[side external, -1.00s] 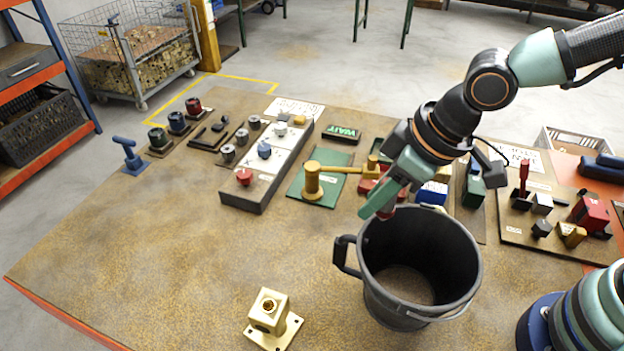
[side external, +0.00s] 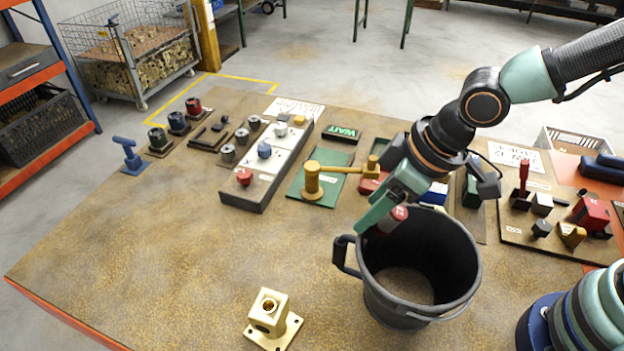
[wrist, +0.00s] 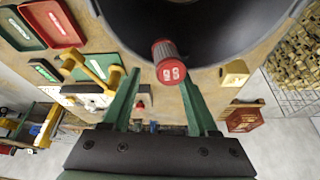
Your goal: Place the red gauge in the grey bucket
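The red gauge (side external: 396,217), a small red cylinder with a grey-and-red marked end, is at my gripper's fingertips, just over the left inner side of the grey bucket (side external: 462,290). In the wrist view, the gauge (wrist: 168,62) lies beyond the fingertips, nearer the right one, with a gap to the left one. My gripper (wrist: 160,80) has its two green fingers spread apart. In the side view, my gripper (side external: 385,208) points down at the bucket's rim, and its near finger partly hides the gauge. The bucket stands upright on the table, its visible floor empty.
A brass block (side external: 272,315) is at the front. A grey panel with knobs (side external: 262,170) lies further left. The table's left front is clear.

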